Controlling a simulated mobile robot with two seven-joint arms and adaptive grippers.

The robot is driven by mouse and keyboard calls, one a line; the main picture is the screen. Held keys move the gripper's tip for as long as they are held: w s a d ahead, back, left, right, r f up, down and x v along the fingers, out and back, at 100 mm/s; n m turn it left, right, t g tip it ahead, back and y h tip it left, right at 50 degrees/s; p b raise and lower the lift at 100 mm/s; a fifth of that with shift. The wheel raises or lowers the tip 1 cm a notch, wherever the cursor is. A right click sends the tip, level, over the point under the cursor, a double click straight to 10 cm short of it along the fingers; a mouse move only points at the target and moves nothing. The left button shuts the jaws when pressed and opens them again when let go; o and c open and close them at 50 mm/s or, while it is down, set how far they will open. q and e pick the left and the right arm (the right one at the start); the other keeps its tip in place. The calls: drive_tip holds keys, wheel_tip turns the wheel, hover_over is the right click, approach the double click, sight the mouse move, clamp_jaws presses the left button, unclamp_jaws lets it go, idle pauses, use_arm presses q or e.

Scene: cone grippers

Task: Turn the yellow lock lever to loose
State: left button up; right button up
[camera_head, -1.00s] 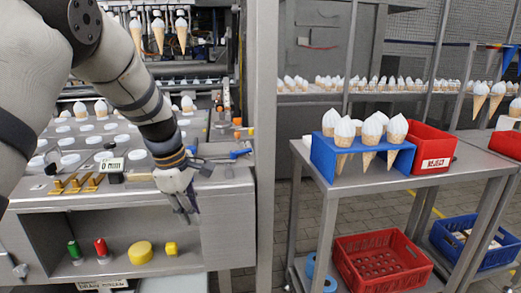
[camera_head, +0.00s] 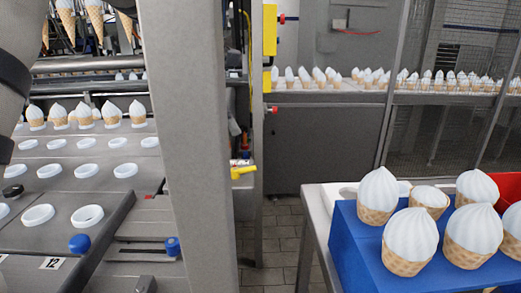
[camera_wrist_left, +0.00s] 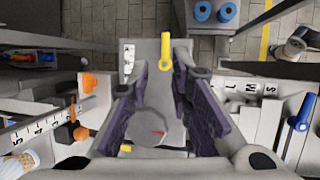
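The yellow lock lever (camera_head: 243,171) shows in the head view just right of the grey post, beside a small white label. In the left wrist view a yellow lever (camera_wrist_left: 166,50) stands on a grey plate, a little beyond my fingertips. My left gripper (camera_wrist_left: 163,72) is open and empty, with its purple-padded fingers on either side of the plate. The lever lies ahead of the gap, and I see no contact. A round grey dial (camera_wrist_left: 150,122) with a red mark is below the fingers. My right gripper is in neither view.
A thick grey post (camera_head: 188,150) partly blocks the head view. A blue cone stand (camera_head: 355,250) fills the lower right. In the wrist view, an orange knob (camera_wrist_left: 88,82) and scale are left, and a blue lever (camera_wrist_left: 300,112) is right.

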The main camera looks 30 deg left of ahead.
sight(247, 169)
use_arm(q)
drive_tip(key=x, duration=0.7)
drive_tip(key=s+x, duration=0.1)
drive_tip(key=x, duration=0.3)
drive_tip(key=shift+w+d+f, duration=0.1)
drive_tip(key=shift+d+f, duration=0.1)
drive_tip(key=shift+f, duration=0.1)
clamp_jaws()
